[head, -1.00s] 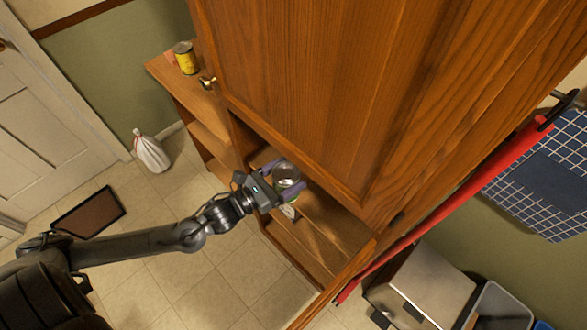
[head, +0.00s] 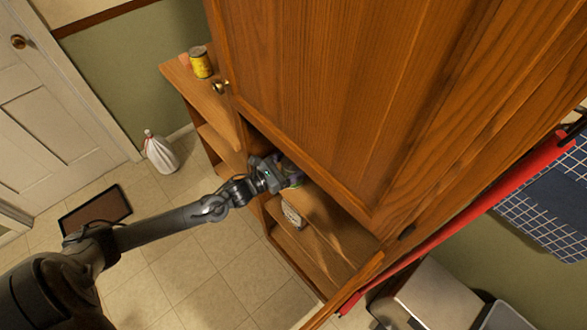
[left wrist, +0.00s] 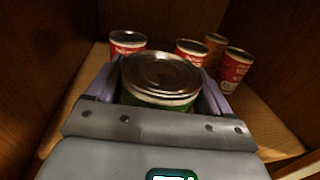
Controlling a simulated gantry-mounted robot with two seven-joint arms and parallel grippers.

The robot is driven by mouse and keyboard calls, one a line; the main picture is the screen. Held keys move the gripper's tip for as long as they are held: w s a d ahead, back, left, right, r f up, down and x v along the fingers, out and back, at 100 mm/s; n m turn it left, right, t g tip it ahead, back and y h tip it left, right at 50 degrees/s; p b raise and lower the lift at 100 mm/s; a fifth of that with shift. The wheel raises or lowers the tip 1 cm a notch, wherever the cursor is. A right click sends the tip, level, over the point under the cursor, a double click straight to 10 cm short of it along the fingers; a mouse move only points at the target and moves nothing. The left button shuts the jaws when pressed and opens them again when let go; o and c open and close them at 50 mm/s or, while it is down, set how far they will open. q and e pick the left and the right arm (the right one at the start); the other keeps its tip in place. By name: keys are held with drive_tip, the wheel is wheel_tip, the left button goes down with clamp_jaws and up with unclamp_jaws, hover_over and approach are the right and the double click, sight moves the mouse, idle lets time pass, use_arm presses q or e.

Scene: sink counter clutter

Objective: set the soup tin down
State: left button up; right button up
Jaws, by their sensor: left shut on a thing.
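The soup tin (left wrist: 160,77) has a silver lid and a strip of green label below it in the left wrist view. My left gripper (left wrist: 158,92) is shut on it, with a purple-grey finger on each side. The tin looks upright. In the head view my left gripper (head: 282,172) reaches into the open cabinet, and the tin (head: 294,180) is mostly hidden by the fingers and the cabinet door. Its base is hidden, so I cannot tell whether it touches the shelf. My right gripper is not in view.
Several red-labelled tins, including one at the left (left wrist: 127,42) and one at the right (left wrist: 235,68), stand behind the held tin. A pale item (head: 292,213) is on the cabinet shelf. A yellow tin (head: 201,62) stands on the side shelf. The wooden door (head: 330,100) overhangs the opening.

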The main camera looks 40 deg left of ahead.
use_arm(q)
wheel_tip(320, 180, down, 3)
drive_tip(key=shift+d+r, duration=0.1)
drive_tip(key=shift+r, duration=0.1)
drive_tip(key=shift+f, duration=0.2)
drive_tip(key=o, duration=1.3)
